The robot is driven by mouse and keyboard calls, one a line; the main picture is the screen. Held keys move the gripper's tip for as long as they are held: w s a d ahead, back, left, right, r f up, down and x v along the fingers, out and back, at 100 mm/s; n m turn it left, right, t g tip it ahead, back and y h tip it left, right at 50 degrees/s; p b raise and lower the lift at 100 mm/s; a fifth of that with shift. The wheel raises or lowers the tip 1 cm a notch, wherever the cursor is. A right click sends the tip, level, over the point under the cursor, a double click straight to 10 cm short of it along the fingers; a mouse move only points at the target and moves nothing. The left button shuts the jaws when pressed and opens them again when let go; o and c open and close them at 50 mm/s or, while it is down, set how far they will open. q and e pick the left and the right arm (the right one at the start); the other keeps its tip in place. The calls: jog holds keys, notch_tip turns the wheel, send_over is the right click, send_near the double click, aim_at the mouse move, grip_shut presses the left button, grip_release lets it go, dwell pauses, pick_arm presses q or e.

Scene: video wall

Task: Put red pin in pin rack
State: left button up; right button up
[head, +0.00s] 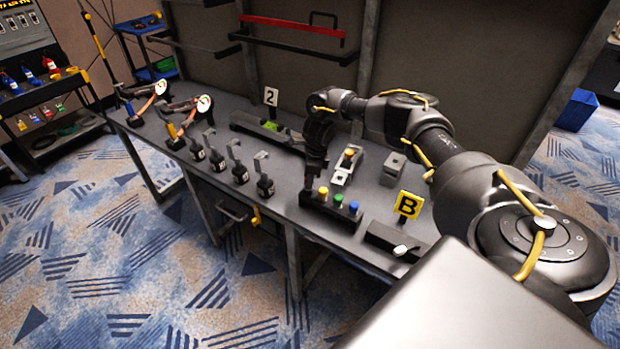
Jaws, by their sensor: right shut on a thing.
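The pin rack (331,212) is a low dark block near the front edge of the workbench. A yellow pin (323,192), a green pin (338,200) and a blue pin (353,208) stand upright in it in a row. My right gripper (312,178) points down at the rack's left end, left of the yellow pin. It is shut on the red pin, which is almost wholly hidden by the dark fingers. I cannot tell how deep the pin sits in the rack. My left gripper is not in view.
Behind the rack stand a metal fixture (347,165) and a grey block (393,169). A yellow B sign (408,205) stands to the right. Several black hooked tools (240,170) stand on the left. A back panel (300,70) closes off the bench.

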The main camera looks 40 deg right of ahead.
jog(key=shift+f, duration=0.25)
dwell(0.4)
jog(key=shift+f+b, duration=0.55)
jog(key=shift+b, duration=0.15)
jog(key=o, duration=1.6)
jog(key=shift+c, duration=0.2)
jog(key=shift+r, duration=0.1)
jog(key=shift+r+p, duration=2.45)
jog(key=shift+r, duration=1)
